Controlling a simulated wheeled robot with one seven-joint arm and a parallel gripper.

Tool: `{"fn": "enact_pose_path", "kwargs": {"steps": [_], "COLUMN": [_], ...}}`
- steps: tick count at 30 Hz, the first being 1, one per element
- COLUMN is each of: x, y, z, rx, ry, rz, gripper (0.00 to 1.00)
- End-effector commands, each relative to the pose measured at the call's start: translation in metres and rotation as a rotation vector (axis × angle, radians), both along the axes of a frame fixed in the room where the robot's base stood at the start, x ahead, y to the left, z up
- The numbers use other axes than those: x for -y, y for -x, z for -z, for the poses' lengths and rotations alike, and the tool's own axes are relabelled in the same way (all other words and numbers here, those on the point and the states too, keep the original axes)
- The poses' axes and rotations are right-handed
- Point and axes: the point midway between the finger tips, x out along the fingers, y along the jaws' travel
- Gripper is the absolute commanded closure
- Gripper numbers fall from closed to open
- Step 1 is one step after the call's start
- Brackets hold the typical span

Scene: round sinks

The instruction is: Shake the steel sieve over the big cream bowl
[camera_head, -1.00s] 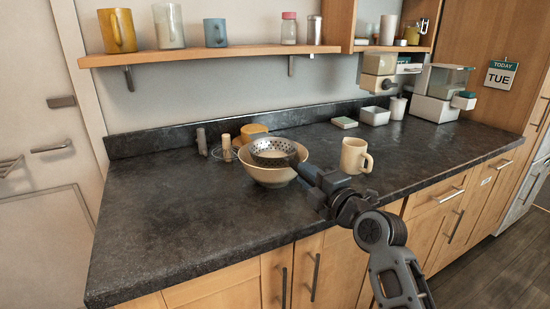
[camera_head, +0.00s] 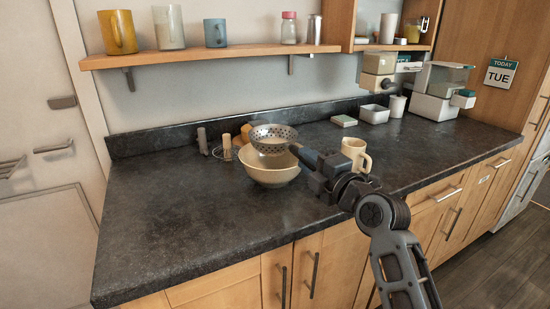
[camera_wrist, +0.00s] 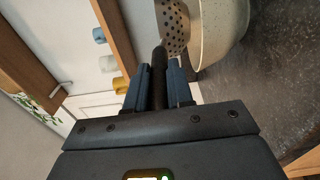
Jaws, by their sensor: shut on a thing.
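The steel sieve (camera_head: 273,133) is a perforated metal bowl with a dark handle. It is tilted and sits at the top of the big cream bowl (camera_head: 268,172), above its rim toward the back. My gripper (camera_head: 315,168) is to the right of the bowl and shut on the sieve's handle. In the wrist view the dark handle lies between the blue fingers of my gripper (camera_wrist: 158,88), and part of the perforated sieve (camera_wrist: 174,25) shows in front of the cream bowl (camera_wrist: 222,30). The inside of the sieve is too small to make out.
A cream mug (camera_head: 355,154) stands close behind my gripper, to the right of the bowl. Small shakers (camera_head: 202,140) and an orange item (camera_head: 246,132) stand behind the bowl. A shelf (camera_head: 215,54) with cups hangs above. The counter's left part (camera_head: 160,225) is clear.

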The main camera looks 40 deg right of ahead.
Motion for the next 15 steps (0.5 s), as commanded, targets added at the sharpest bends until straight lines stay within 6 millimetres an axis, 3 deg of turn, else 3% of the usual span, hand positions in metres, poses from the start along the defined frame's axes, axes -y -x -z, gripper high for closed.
{"fn": "enact_pose_path", "kwargs": {"steps": [15], "x": [-0.001], "y": [0.0], "z": [-0.025], "rx": [0.003], "ry": [0.001], "rz": [-0.001], "gripper": [1.0]}}
